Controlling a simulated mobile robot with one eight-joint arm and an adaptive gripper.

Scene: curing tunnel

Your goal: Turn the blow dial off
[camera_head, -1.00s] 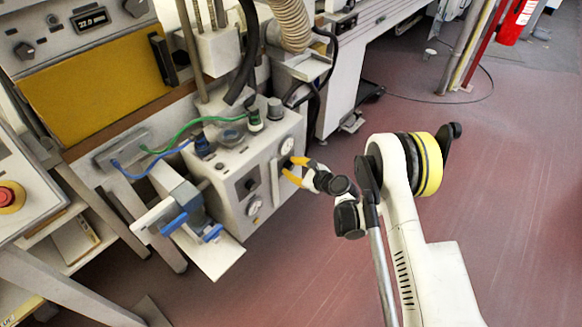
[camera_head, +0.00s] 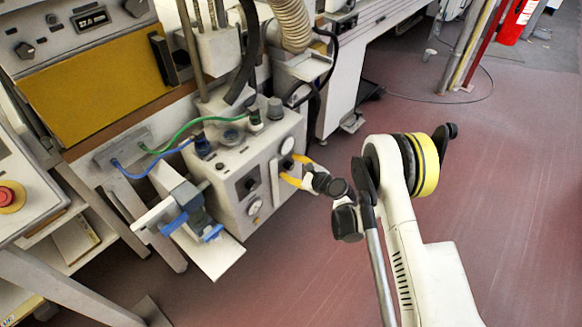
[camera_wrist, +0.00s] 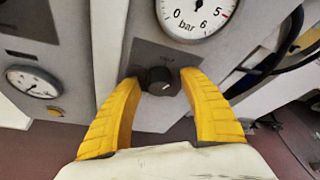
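The dial is a small black knob (camera_wrist: 160,82) with a white pointer mark, on a dark plate on the front of a grey control box (camera_head: 228,187). A label above it is too blurred to read. My gripper (camera_wrist: 160,79) has two yellow fingers, one on each side of the knob, with their tips close to its sides. Whether they touch it is hard to tell. In the head view my gripper (camera_head: 287,170) is at the right part of the box front, and its fingers hide the knob there.
A bar gauge (camera_wrist: 192,14) sits just above the knob, and a second gauge (camera_wrist: 33,82) is at the left. A light vertical bar (camera_head: 274,183) stands out beside my fingers. Green and blue hoses (camera_head: 160,174) run left from the box top. The red floor to the right is open.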

